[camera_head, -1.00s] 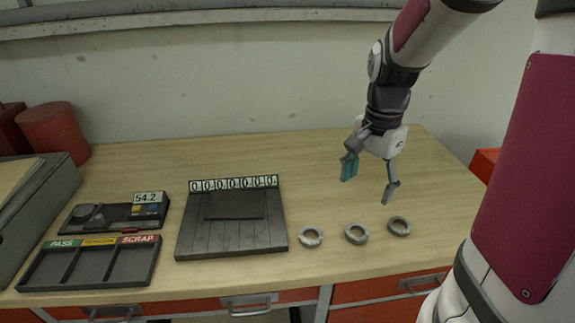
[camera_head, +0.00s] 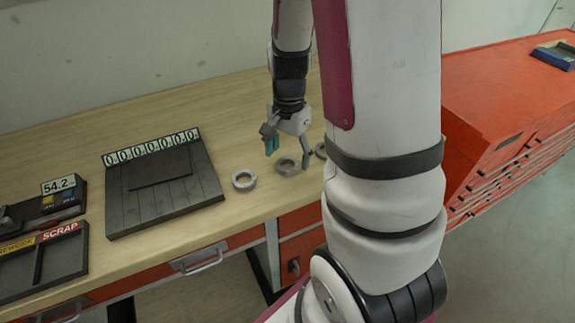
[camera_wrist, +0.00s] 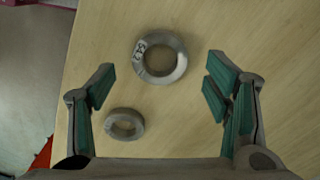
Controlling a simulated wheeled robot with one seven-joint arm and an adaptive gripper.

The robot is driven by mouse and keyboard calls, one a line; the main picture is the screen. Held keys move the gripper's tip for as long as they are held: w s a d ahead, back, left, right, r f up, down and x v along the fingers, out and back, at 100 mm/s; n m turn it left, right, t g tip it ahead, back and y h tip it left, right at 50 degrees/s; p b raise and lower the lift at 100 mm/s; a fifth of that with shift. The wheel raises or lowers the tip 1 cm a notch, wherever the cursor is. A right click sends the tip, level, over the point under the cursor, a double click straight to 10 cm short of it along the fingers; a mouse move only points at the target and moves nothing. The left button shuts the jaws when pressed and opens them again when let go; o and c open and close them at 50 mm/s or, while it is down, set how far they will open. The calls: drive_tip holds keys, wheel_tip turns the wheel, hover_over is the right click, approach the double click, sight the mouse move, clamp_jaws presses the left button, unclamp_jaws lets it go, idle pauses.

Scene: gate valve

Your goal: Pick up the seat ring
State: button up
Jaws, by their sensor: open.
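Metal seat rings lie flat on the wooden bench: a left one (camera_head: 244,180), a middle one (camera_head: 288,166) and a right one (camera_head: 321,151), partly hidden by my arm. My gripper (camera_head: 289,150) is open and empty, pointing down above the bench by the middle ring. In the wrist view, a larger ring with a printed label (camera_wrist: 161,56) lies beyond the fingertips, roughly centred between them. A smaller unmarked ring (camera_wrist: 124,123) lies nearer, inside the left finger (camera_wrist: 90,105). No contact with either ring shows.
A scale reading 54.2 (camera_head: 58,186) and a sorting tray (camera_head: 45,262) are farther left. An orange cabinet (camera_head: 490,100) stands at the right. The back of the bench is clear.

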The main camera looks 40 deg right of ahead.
wheel_tip(320, 180, down, 2)
drive_tip(key=c, duration=1.4)
